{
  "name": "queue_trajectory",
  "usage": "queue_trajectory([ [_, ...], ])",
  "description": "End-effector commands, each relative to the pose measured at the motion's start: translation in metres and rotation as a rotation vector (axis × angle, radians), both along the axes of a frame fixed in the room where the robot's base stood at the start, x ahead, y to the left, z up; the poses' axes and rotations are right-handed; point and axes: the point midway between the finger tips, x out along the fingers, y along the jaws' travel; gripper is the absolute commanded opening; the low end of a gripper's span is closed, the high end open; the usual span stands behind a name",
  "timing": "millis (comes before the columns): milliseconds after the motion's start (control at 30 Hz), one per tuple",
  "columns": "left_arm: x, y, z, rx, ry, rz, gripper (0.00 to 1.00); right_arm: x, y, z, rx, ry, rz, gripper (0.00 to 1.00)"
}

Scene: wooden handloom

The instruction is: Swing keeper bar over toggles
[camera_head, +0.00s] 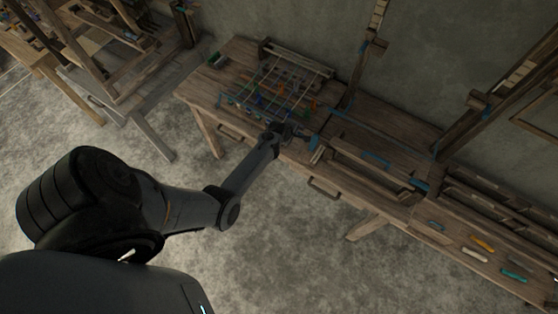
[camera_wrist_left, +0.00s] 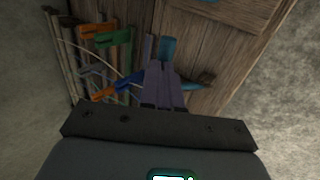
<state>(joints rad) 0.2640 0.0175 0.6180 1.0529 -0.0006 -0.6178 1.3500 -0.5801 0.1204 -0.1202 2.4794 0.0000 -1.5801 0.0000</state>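A wooden frame with strings and small coloured toggles (camera_head: 286,99) sits on the bench. In the left wrist view an orange toggle (camera_wrist_left: 99,35) and a green toggle (camera_wrist_left: 113,37) stand out at the left. My left gripper (camera_head: 303,134) is at the frame's near right corner, beside a blue piece (camera_head: 314,143). In the left wrist view the left gripper's fingers (camera_wrist_left: 162,82) point at a blue block (camera_wrist_left: 167,49). A blue bar with a brown end (camera_wrist_left: 205,79) runs behind the fingers. I cannot tell whether they grip it, or which part is the keeper bar. My right gripper is out of view.
The wooden bench (camera_head: 212,88) continues right with blue-marked loom beams (camera_head: 375,160) and posts behind. Several coloured tools, including an orange one (camera_head: 482,243), lie at the far right. The floor in front is clear.

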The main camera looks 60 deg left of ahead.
Motion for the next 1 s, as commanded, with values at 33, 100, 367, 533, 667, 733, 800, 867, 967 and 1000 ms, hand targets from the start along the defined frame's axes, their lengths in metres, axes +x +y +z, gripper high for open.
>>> queue_trajectory([
  [33, -0.001, 0.001, -0.002, 0.001, 0.002, 0.001, 0.00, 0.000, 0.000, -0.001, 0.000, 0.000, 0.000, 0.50],
  [100, -0.001, 0.001, -0.002, 0.001, 0.002, 0.001, 0.00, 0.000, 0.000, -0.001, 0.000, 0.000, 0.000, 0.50],
  [367, -0.002, 0.001, -0.002, 0.001, 0.003, 0.002, 0.00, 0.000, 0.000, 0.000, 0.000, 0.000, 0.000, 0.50],
  [533, -0.003, -0.001, 0.007, 0.000, 0.002, 0.000, 0.00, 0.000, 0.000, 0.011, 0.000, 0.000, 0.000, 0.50],
  [667, -0.005, -0.006, 0.020, -0.001, 0.002, -0.004, 0.00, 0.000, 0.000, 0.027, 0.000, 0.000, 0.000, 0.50],
  [733, -0.007, -0.010, 0.028, -0.001, 0.003, -0.008, 0.00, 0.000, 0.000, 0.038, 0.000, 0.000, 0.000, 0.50],
  [800, -0.009, -0.014, 0.037, -0.002, 0.002, -0.012, 0.00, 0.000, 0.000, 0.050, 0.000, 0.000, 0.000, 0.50],
  [867, -0.012, -0.016, 0.040, -0.001, 0.002, -0.014, 0.00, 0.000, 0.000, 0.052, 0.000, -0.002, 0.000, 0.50],
  [967, -0.022, -0.020, 0.052, -0.001, 0.000, -0.012, 0.00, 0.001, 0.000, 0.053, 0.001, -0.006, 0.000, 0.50],
  [1000, -0.025, -0.021, 0.058, -0.001, 0.000, -0.012, 0.00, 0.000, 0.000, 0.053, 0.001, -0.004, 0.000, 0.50],
])
